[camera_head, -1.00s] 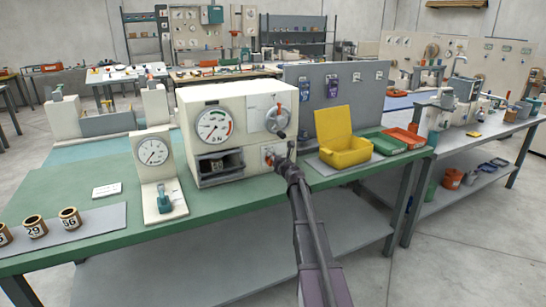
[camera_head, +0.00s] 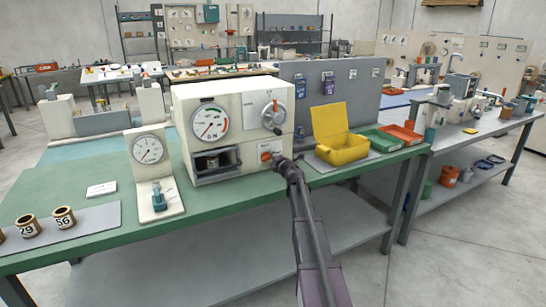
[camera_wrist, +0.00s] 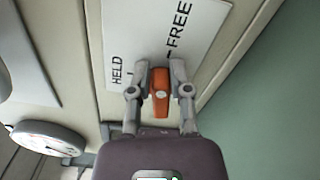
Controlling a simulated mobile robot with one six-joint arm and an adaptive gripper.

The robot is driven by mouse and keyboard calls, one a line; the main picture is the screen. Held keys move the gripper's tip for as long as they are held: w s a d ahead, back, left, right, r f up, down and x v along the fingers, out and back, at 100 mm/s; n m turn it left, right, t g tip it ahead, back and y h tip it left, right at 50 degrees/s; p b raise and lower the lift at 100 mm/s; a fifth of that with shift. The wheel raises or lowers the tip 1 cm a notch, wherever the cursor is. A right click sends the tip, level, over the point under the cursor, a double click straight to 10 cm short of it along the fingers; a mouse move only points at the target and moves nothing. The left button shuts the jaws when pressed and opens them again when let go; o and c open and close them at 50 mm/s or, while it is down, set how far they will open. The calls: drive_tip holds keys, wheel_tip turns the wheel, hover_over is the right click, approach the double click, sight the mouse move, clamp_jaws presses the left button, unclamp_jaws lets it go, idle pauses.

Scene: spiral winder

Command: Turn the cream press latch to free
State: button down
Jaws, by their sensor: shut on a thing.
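The cream press (camera_head: 215,95) stands on the green bench, with a dial gauge (camera_head: 209,122) and a dark opening holding a small part in its front. Its latch is an orange lever (camera_wrist: 160,88) at the lower right of the front, on a white plate (camera_wrist: 150,30) marked HELD at left and FREE at right in the wrist view. My gripper (camera_wrist: 158,75) has a finger on each side of the lever and is shut on it. The lever lies roughly between the two words. In the head view my gripper (camera_head: 276,160) reaches the latch from the front right.
A crank knob (camera_head: 271,114) sits above the latch. A smaller gauge stand (camera_head: 150,150) is to the left. An open yellow box (camera_head: 340,148) and green and orange trays are close on the right. Numbered rings (camera_head: 64,217) lie at the front left.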

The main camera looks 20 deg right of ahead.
drive_tip(key=shift+a+f+m+y, duration=0.15)
drive_tip(key=shift+a+f+m, duration=0.1)
drive_tip(key=shift+m, duration=0.5)
drive_tip(key=shift+a+f+m+y, duration=0.1)
drive_tip(key=shift+a+m+y, duration=0.1)
drive_tip(key=shift+m, duration=0.55)
drive_tip(key=c, duration=0.6)
unclamp_jaws()
drive_tip(key=shift+w, duration=0.1)
drive_tip(key=shift+d, duration=0.1)
drive_tip(key=shift+s+d, duration=0.2)
drive_tip(key=shift+s, duration=5.8)
